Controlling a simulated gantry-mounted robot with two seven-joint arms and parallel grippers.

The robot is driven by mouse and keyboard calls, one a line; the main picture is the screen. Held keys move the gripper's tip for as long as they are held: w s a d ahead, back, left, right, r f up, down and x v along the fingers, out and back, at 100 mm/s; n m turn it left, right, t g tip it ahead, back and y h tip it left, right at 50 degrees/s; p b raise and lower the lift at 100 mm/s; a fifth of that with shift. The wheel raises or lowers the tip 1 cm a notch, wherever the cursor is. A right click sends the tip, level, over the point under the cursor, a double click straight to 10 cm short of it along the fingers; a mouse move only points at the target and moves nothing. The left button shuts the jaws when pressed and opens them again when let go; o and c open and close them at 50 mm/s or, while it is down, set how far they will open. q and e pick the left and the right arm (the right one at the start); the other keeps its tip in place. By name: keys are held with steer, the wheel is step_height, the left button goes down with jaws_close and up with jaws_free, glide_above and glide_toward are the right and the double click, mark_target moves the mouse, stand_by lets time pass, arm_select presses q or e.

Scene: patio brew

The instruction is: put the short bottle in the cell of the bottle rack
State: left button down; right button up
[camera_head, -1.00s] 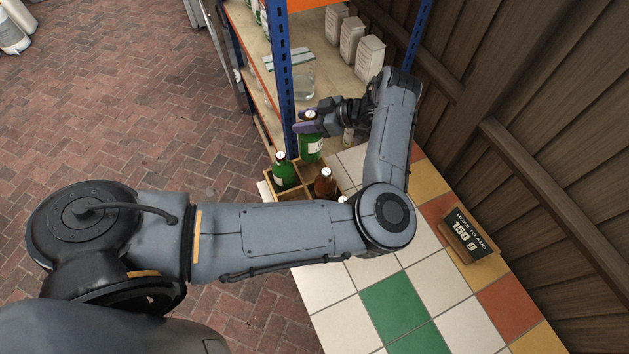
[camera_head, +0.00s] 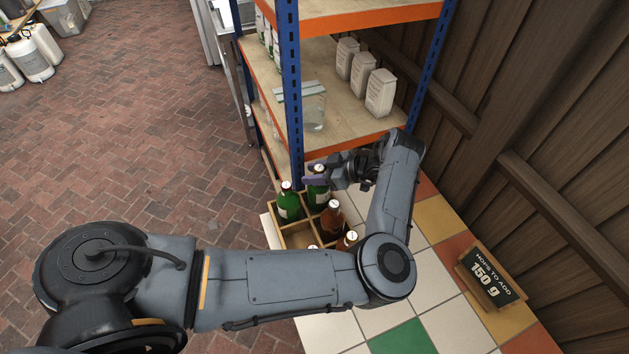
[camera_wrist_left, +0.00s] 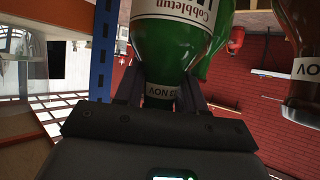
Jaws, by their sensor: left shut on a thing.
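My left gripper (camera_head: 312,176) is shut on the neck of a green bottle (camera_head: 317,196), seemingly the short bottle. In the left wrist view the bottle (camera_wrist_left: 165,45) shows its white label, with its neck between the fingers. The bottle is roughly upright at the far right cell of the wooden bottle rack (camera_head: 297,228). Its base is hidden, so I cannot tell whether it touches the cell floor. Another green bottle (camera_head: 288,205) stands in the rack just left of it. My right gripper is not in view.
Brown bottles (camera_head: 332,220) stand at the rack's right side, close to the held bottle. A blue shelf post (camera_head: 291,90) rises just behind the rack. A glass container (camera_head: 313,105) and white packs (camera_head: 380,92) are on the shelf. A sign (camera_head: 487,273) stands on the tiled counter (camera_head: 432,262).

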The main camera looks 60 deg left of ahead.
arm_select(q)
steer(key=shift+f, duration=1.4)
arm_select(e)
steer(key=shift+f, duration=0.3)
arm_select(q)
steer(key=shift+b, duration=0.3)
steer(key=shift+f, duration=0.2)
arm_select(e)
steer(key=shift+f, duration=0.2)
arm_select(q)
steer(key=c, duration=0.7)
jaws_free()
steer(key=shift+r, duration=0.15)
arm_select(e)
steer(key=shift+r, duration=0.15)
